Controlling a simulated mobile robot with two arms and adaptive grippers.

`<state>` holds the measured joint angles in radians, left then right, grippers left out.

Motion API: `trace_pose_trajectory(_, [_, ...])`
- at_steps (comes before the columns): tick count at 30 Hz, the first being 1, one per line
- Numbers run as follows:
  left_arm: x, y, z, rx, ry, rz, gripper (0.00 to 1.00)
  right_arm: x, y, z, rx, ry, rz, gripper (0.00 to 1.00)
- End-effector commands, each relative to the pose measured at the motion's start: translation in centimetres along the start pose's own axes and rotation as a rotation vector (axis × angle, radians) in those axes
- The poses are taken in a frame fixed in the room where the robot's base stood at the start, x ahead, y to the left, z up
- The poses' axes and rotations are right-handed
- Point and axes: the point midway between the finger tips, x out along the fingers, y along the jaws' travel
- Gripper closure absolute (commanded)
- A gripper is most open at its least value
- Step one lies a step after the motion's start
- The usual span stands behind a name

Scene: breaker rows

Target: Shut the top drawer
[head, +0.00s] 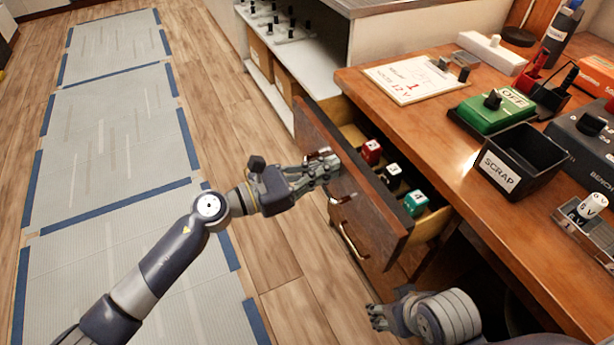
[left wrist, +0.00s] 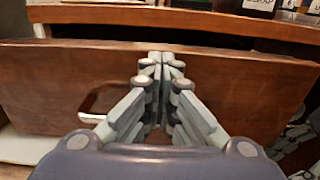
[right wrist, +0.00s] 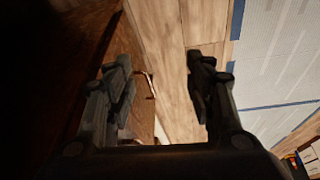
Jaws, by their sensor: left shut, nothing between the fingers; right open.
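The top drawer (head: 345,170) stands pulled out from the wooden desk, with its brown front facing my left arm. A red block (head: 371,151), a black-and-white block (head: 391,175) and a green block (head: 415,203) are inside it. My left gripper (head: 330,166) is shut and empty at the outer face of the front. In the left wrist view its fingertips (left wrist: 163,60) are at the drawer front (left wrist: 240,90), near its upper edge; contact is hard to tell. A metal handle (left wrist: 98,100) shows left of them. My right gripper (head: 376,316) is open and empty, low beside the desk.
A lower handle (head: 352,241) shows beneath the open drawer. On the desktop (head: 430,120) are a sign board (head: 415,78), a green switch box (head: 494,110) and a black scrap bin (head: 520,165). A pale cabinet (head: 320,70) stands behind. The floor (head: 285,235) left of the drawer is clear.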

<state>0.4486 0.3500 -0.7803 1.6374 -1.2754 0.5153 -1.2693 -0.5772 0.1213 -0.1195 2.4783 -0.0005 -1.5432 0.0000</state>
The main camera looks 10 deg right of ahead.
Motion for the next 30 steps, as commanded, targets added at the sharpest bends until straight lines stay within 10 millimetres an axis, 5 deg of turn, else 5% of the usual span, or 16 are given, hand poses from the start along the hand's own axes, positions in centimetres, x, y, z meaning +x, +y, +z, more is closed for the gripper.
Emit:
trace_pose_trajectory(15, [10.4,0.0,-0.2,0.001,0.000,-0.001,1.00,-0.2,-1.4,-10.1,-0.012,0.438,-0.027,0.50])
trace_pose_trajectory(21, [12.1,0.0,-0.1,0.000,0.001,0.000,1.00,-1.0,-1.7,-12.3,-0.014,0.541,-0.032,0.50])
trace_pose_trajectory(30, [12.6,0.0,0.1,0.001,-0.001,0.001,1.00,-1.3,-1.8,-13.0,-0.014,0.573,-0.034,0.50])
